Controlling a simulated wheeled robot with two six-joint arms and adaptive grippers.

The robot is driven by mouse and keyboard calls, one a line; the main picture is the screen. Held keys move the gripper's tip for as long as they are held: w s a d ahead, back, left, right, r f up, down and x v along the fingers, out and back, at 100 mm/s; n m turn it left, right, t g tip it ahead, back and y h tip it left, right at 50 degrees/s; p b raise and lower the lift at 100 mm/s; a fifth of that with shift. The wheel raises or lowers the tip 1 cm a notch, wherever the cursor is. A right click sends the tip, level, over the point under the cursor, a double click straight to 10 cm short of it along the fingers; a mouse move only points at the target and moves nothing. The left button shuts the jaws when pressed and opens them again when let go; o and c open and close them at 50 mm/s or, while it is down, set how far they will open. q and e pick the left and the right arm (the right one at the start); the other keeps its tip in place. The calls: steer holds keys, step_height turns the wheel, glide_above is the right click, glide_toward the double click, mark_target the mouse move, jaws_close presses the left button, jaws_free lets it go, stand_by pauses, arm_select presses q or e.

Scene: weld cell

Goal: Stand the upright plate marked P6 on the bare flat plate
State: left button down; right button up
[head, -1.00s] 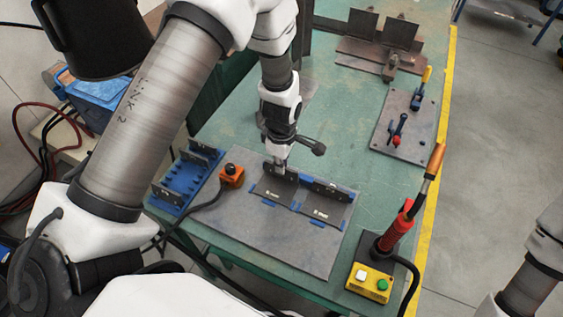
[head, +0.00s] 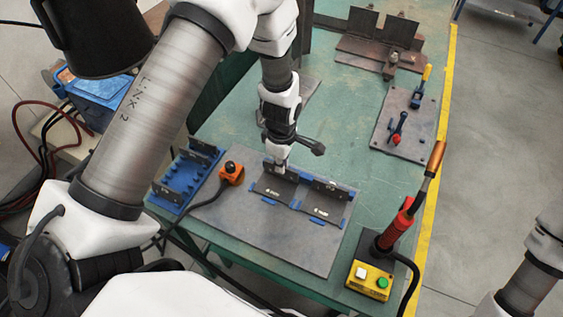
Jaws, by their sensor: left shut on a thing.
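My left gripper (head: 280,167) comes down from above at the mat's back edge. It is shut on a dark upright plate (head: 289,176), whose mark is too small to read. The held plate is at the back edge of the left flat plate (head: 270,188); whether it fully touches cannot be told from here. Beside it on the right, another flat plate (head: 322,211) has a dark upright plate (head: 333,190) along its back edge. Both flat plates lie between blue locating pieces and carry small white labels. My right gripper is out of view.
A red torch (head: 398,222) and a yellow button box (head: 370,281) stand at right. The grey mat's front (head: 262,244) is clear. Clamps and a rusty fixture stand further back.

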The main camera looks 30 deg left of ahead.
arm_select(q)
steer(key=shift+f, duration=0.2)
stand_by(0.5)
steer(key=c, duration=1.2)
jaws_free()
steer(key=shift+r, duration=0.1)
step_height(320, 180, up, 8)
steer(key=p, duration=0.7)
